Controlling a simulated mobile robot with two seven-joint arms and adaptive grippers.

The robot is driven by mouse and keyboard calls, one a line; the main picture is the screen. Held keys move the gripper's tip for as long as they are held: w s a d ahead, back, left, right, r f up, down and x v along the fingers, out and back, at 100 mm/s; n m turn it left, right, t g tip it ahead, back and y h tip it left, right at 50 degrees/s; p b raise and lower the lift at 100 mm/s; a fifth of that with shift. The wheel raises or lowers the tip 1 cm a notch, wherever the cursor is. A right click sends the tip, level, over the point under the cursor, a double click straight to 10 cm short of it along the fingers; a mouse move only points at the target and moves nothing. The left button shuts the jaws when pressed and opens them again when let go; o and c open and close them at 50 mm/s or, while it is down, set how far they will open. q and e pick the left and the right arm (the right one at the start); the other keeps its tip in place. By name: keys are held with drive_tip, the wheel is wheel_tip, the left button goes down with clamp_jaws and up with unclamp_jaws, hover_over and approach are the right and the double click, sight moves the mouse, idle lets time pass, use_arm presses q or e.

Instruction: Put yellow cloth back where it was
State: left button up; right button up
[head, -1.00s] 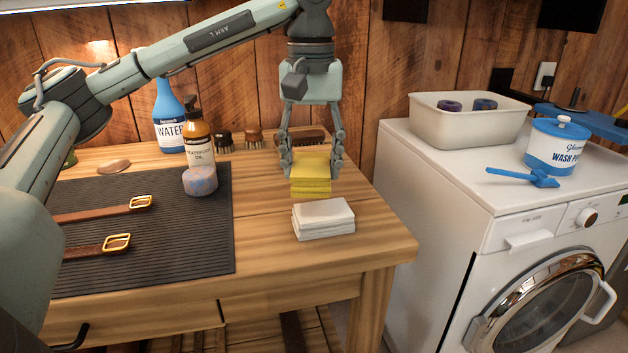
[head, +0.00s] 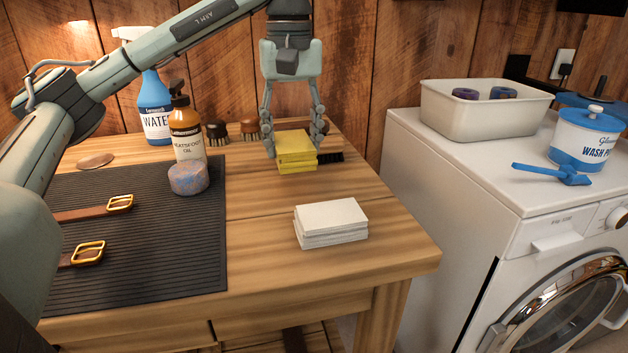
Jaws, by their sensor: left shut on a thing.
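The yellow cloth (head: 296,148) is a folded, layered bundle at the back right of the wooden table. My left gripper (head: 294,146) comes down from above with a finger on either side of the cloth and is shut on it. I cannot tell whether the cloth's underside touches the table or whether all its layers are held. My right gripper is not in view.
A white folded stack (head: 331,222) lies in front of the yellow cloth. A dark-bristled brush (head: 331,157) is partly hidden behind it. An oil bottle (head: 187,135), a sponge (head: 188,178) and a spray bottle (head: 154,110) stand left. A washing machine (head: 440,170) is right.

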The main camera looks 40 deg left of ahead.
sight(311, 142)
use_arm(q)
drive_tip(key=shift+w+d+f, duration=0.4)
drive_tip(key=shift+d, duration=0.25)
drive_tip(key=shift+w+d+f, duration=0.35)
drive_tip(key=shift+d, duration=0.25)
drive_tip(key=shift+w+d+f, duration=0.15)
drive_tip(key=shift+d+f, duration=0.05)
drive_tip(key=shift+d, duration=0.05)
wheel_tip(311, 142, down, 3)
drive_tip(key=shift+f+p, duration=0.1)
drive_tip(key=shift+p, duration=0.2)
drive_tip(key=shift+f, duration=0.45)
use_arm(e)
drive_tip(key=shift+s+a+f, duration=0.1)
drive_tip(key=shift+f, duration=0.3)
use_arm(q)
drive_tip(key=shift+f, duration=0.15)
drive_tip(key=o, duration=1.1)
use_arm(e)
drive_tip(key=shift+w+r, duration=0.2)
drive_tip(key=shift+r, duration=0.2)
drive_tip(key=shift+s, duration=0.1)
